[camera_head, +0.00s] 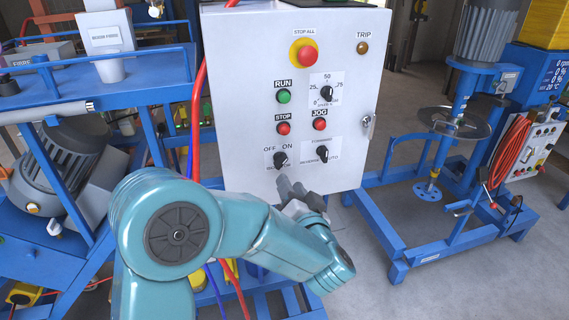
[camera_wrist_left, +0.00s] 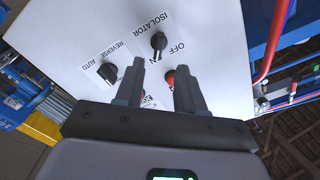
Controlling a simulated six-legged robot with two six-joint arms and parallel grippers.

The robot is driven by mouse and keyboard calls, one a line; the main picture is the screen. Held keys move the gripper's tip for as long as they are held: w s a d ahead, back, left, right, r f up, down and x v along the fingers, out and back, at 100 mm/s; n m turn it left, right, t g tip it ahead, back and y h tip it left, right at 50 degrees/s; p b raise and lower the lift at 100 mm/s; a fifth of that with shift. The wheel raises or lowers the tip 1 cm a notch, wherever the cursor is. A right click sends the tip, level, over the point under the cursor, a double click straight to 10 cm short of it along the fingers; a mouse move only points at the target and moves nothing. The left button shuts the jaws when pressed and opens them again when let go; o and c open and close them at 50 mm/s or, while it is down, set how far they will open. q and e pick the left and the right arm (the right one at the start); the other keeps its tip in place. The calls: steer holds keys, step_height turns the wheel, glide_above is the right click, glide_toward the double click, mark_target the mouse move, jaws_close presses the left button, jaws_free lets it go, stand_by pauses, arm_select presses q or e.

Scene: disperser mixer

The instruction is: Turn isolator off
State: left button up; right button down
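The isolator knob (camera_head: 280,160) is a black rotary switch at the lower left of the white control panel (camera_head: 235,100), with OFF and ON printed above it. It appears turned toward ON, though it is small. My left gripper (camera_head: 288,188) is just below the knob in the head view. In the left wrist view, where the panel looks inverted, my gripper (camera_wrist_left: 160,78) has its two fingers apart with nothing between them. The isolator knob (camera_wrist_left: 158,42) stands beyond the fingertips, roughly in line with the gap, with no contact visible. My right gripper is out of view.
A black forward/reverse knob (camera_head: 322,154) sits right of the isolator. Above are a red stop button (camera_head: 283,128), a red jog button (camera_head: 320,124) and a red emergency stop (camera_head: 307,54). Red and blue cables run along the panel's left side.

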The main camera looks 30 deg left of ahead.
mark_target(282, 165)
arm_select(q)
steer(key=p+x, duration=0.1)
steer(key=x, duration=0.5)
steer(key=shift+w+a+p, duration=0.1)
steer(key=shift+w+p, duration=0.2)
steer(key=shift+w+a, duration=0.25)
steer(key=shift+a, duration=0.25)
steer(key=shift+w+d, duration=0.1)
steer(key=c, duration=0.4)
jaws_close()
